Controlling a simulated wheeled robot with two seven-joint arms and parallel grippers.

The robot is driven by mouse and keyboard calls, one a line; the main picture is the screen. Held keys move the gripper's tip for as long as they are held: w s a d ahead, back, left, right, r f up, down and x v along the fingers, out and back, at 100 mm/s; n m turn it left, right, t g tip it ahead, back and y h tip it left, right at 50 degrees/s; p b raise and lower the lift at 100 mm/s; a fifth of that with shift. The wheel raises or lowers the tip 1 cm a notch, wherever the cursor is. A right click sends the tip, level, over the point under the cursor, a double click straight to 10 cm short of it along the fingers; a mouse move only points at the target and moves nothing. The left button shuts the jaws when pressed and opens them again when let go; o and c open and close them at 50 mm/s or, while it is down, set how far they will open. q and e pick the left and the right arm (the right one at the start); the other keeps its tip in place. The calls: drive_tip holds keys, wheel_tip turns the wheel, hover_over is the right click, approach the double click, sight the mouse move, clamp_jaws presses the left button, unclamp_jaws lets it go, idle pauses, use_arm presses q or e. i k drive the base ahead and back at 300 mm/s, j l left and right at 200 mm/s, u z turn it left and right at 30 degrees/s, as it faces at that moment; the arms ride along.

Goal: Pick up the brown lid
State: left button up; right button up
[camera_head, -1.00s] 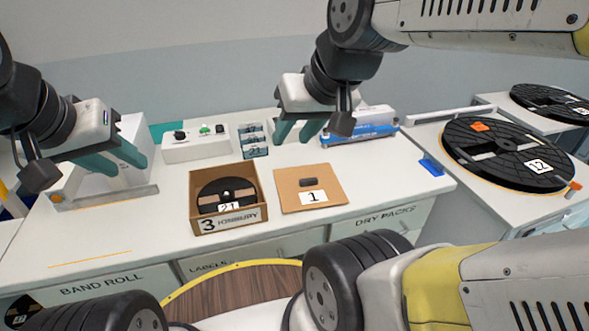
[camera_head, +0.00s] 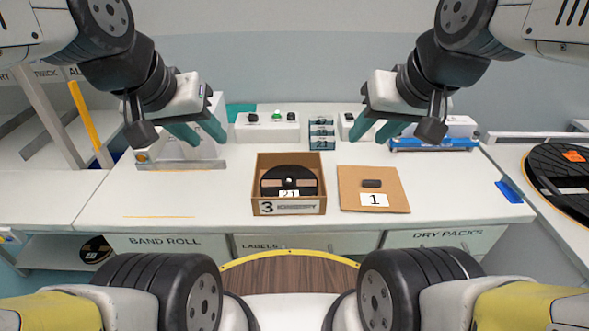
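The brown lid (camera_head: 355,186) lies flat on the white table, with a small black handle (camera_head: 372,183) and a label reading 1. To its left stands an open brown box (camera_head: 264,208) marked 3, with a black reel (camera_head: 275,176) labelled 21 inside. My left gripper (camera_head: 206,138) is open and empty above the table, to the left of and behind the box. My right gripper (camera_head: 366,130) is open and empty, in the air above and behind the lid. Neither gripper touches anything.
A white control box with buttons (camera_head: 262,130) and a small stack numbered 21 (camera_head: 321,134) stand at the back. A blue-and-white device (camera_head: 420,144) is at the back right. A blue piece (camera_head: 508,192) lies at the right edge.

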sight(362, 189)
drive_tip(key=l+z, duration=0.15)
drive_tip(key=z, duration=0.2)
drive_tip(key=i+l+z, duration=0.1)
drive_tip(key=z, duration=0.3)
drive_tip(key=i+l+z, duration=0.1)
drive_tip(key=z, duration=0.25)
